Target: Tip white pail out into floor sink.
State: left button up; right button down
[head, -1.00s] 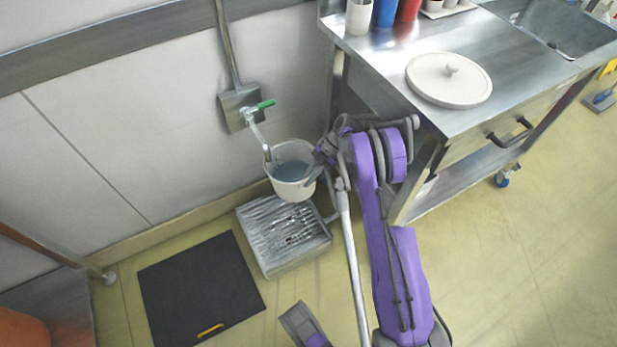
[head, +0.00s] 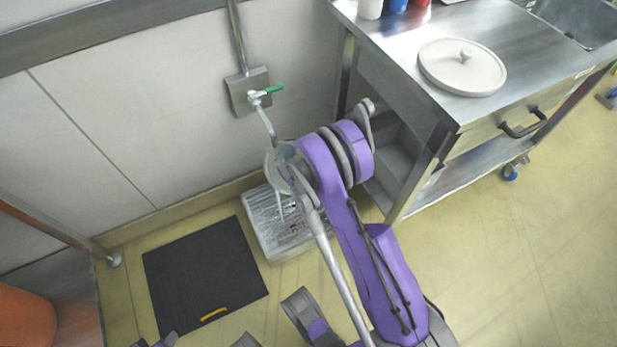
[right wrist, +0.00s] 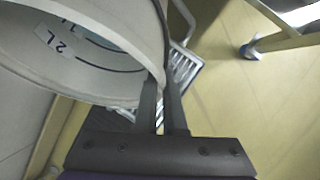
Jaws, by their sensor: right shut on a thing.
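The white pail (head: 273,167) is tilted over the floor sink, largely hidden behind my right arm in the head view. A thin pale streak, seemingly water, runs from below the pail to the grated floor sink (head: 262,228). In the right wrist view the pail (right wrist: 105,88) fills the upper left, with a "2L" mark inside; I cannot tell how much water is left in it. My right gripper (right wrist: 164,90) is shut on the pail's rim. Part of the sink's grate (right wrist: 184,68) shows beyond the fingers.
A tap with a green lever (head: 268,92) is on the wall above the sink. A dark mat (head: 205,275) with a yellow handle lies left of the sink. A steel wheeled table (head: 400,45) with a white lid (head: 462,70) stands to the right. Open floor lies at right.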

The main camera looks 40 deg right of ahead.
jog(key=shift+a+f+h, duration=0.35)
jog(key=shift+f+h, duration=0.05)
jog(key=shift+f, duration=0.1)
jog(key=shift+a+f+h+b, duration=0.25)
jog(key=shift+f+h+b, duration=0.2)
jog(key=shift+b, duration=0.65)
jog(key=f+h+b, duration=0.1)
jog(key=b, duration=0.1)
jog(key=a+b, duration=0.1)
jog(key=shift+a+f+h+b, duration=0.15)
jog(key=shift+f+h+b, duration=0.2)
jog(key=a+f+t+h, duration=0.1)
jog(key=a+f+h, duration=0.3)
jog(key=f+h, duration=0.1)
jog(key=shift+s+f+n, duration=0.3)
jog(key=shift+f+n, duration=0.05)
jog(key=shift+n, duration=0.05)
dwell(0.4)
